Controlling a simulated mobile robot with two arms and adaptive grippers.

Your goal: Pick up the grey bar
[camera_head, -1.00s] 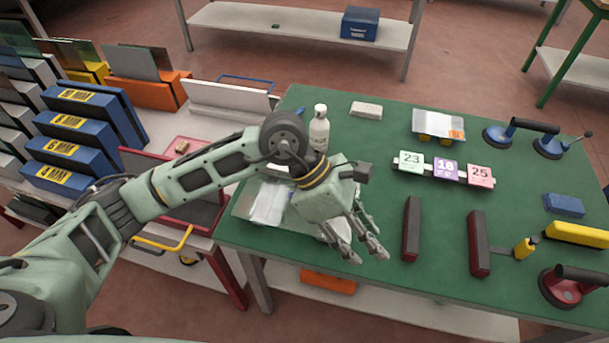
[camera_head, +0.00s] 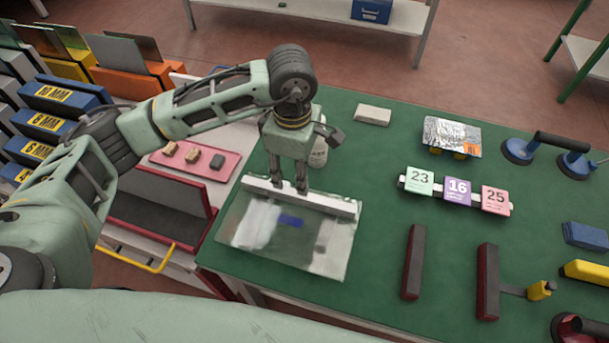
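A long light-grey bar (camera_head: 325,202) lies along the far edge of a clear glass sheet (camera_head: 335,262) on the green table. My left gripper (camera_head: 288,190) comes down from above at the left half of this bar. Its two fingers are apart, with their tips at the bar; whether they touch it is unclear. The fingers hide a short stretch of the bar. My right gripper is not in view.
A white bottle (camera_head: 318,153) stands close behind my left gripper. A pale block (camera_head: 373,115) lies farther back. Two dark bars with red sides (camera_head: 413,262) (camera_head: 487,281), number cards (camera_head: 457,190) and suction lifters (camera_head: 545,150) are to the right.

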